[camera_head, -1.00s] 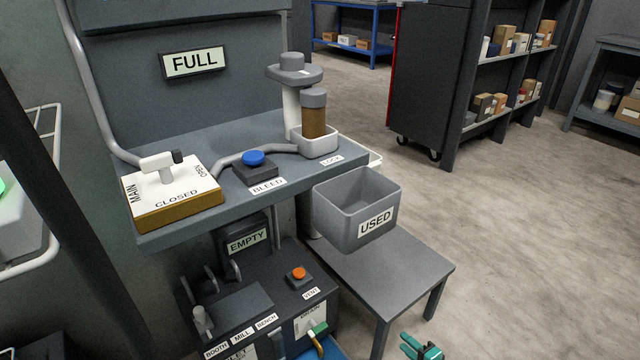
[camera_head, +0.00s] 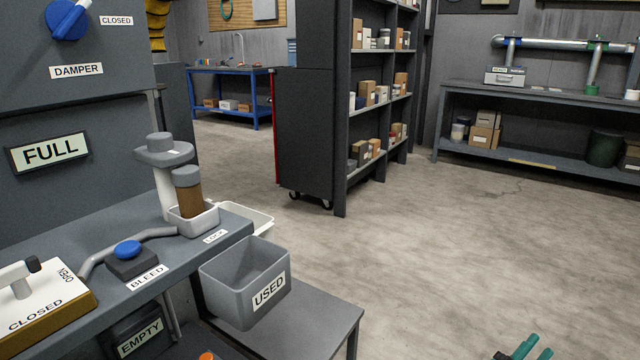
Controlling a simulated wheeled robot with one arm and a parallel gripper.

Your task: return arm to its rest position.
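My gripper (camera_head: 522,352) shows only in part at the bottom edge of the head view, right of centre. Its teal and black finger parts stand over the bare floor, to the right of the small grey table and apart from everything. The rest of the gripper and the arm are cut off by the frame. A gap shows between the teal pieces, but I cannot tell how far the fingers are apart. I see nothing held in the part that shows.
At left, the bench holds a brown cartridge (camera_head: 189,197) in a white cup, a blue BLEED button (camera_head: 127,249) and a valve plate (camera_head: 45,300). A grey USED bin (camera_head: 222,292) stands beside the bench by a low table (camera_head: 315,318). Open floor (camera_head: 430,245) lies to the right.

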